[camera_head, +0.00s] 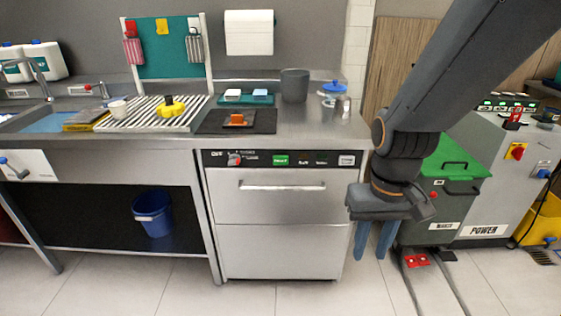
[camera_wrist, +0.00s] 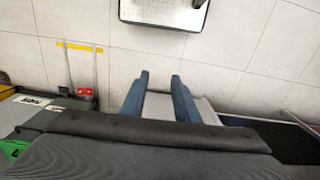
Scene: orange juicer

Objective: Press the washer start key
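The washer (camera_head: 279,215) is a steel front-loading unit under the counter, with a bar handle and a black control strip. On the strip are a red-and-white knob (camera_head: 234,160), a green lit key (camera_head: 281,160) whose lettering looks like START, and small dark displays to its right. My gripper (camera_head: 376,243) hangs to the right of the washer's front, pointing down, below the control strip and apart from the key. In the wrist view its two blue fingers (camera_wrist: 160,98) are spaced apart with nothing between them. The key is not in the wrist view.
A green-lidded bin (camera_head: 453,165) and a grey power cabinet (camera_head: 500,180) stand to the right. A blue bucket (camera_head: 153,214) is under the sink counter at left. A dark mat (camera_head: 210,126) lies on the counter above the washer. The floor before the washer looks clear.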

